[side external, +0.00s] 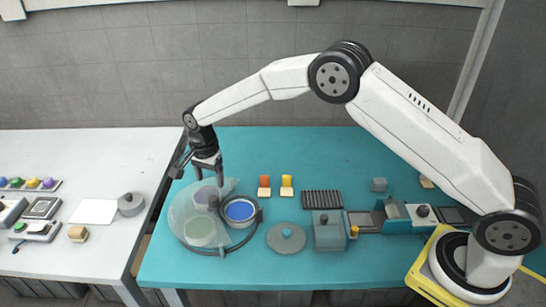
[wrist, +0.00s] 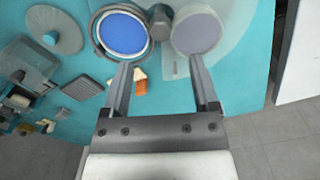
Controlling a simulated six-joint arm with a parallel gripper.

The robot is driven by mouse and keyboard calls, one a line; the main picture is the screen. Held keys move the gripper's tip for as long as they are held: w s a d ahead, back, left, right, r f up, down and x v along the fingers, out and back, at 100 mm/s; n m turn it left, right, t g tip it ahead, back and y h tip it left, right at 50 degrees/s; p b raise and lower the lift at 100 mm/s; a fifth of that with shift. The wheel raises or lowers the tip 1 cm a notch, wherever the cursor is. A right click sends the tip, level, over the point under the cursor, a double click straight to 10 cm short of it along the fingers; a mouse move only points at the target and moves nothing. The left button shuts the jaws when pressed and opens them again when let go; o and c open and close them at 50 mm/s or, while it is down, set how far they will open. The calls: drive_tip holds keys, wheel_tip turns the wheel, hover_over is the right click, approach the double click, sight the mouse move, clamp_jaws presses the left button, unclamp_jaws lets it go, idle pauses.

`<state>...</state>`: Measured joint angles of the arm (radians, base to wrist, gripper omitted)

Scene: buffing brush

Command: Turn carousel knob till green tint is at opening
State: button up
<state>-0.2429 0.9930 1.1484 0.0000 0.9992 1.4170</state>
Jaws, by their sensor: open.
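The carousel (side external: 178,218) is a round, translucent-covered unit at the left of the teal table. A blue tint (side external: 240,210) shows bright and uncovered in the ringed opening; it also shows in the wrist view (wrist: 124,34). A pale green tint (side external: 199,232) lies under the cover at the front. A greyish purple tint (side external: 203,196) is under the cover at the back, also in the wrist view (wrist: 197,33). The grey knob (wrist: 160,22) stands between the blue and purple tints. My gripper (side external: 209,178) is open and empty above the carousel's back part; its fingertips (wrist: 160,64) are apart from the knob.
A grey round disc (side external: 287,238) lies right of the carousel. Orange (side external: 264,184) and yellow (side external: 287,184) pieces, a black ribbed block (side external: 321,199) and a grey box (side external: 328,232) stand farther right. A white table (side external: 90,165) with several items adjoins at left.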

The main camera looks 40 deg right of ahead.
sight(213, 198)
drive_tip(key=shift+f, duration=0.1)
drive_tip(key=shift+f, duration=3.85)
clamp_jaws()
